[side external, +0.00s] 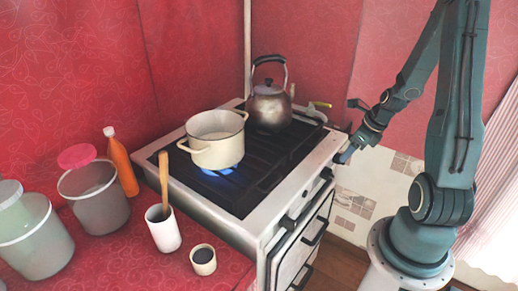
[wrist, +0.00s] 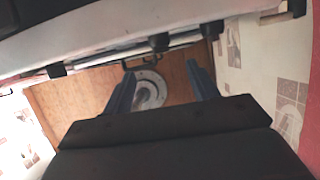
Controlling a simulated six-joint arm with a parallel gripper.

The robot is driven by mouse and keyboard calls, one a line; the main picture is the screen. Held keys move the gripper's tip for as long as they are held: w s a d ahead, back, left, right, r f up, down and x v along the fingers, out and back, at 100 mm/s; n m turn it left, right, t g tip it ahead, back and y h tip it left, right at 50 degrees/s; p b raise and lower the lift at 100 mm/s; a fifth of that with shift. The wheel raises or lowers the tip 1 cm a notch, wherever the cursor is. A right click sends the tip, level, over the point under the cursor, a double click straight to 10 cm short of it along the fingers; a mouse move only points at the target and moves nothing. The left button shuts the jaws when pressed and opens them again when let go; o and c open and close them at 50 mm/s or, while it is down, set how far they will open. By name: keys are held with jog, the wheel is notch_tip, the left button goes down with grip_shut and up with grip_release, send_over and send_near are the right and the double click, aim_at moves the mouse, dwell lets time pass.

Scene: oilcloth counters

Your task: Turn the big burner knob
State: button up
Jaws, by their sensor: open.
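The stove (side external: 262,226) has a light frame and a dark top, with its front panel facing my arm. Several dark knobs stick out along the panel edge in the wrist view, among them a left one (wrist: 56,70), a middle one (wrist: 159,42) and one to its right (wrist: 212,30). I cannot tell which is the big burner knob. My gripper (side external: 344,157) is at the stove's far front corner. In the wrist view, its two blue fingers (wrist: 160,72) are apart with nothing between them, and the middle knob shows beyond the gap. Contact is not visible.
A cream pot (side external: 214,151) sits over a blue flame (side external: 218,171). A dark kettle (side external: 268,108) stands behind it. The counter at left holds a white cup (side external: 164,232) with a wooden utensil, a small cup (side external: 203,260), an orange bottle (side external: 121,168) and buckets.

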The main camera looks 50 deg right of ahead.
aim_at(331, 172)
jog(key=shift+x, duration=6.45)
jog(key=c, duration=1)
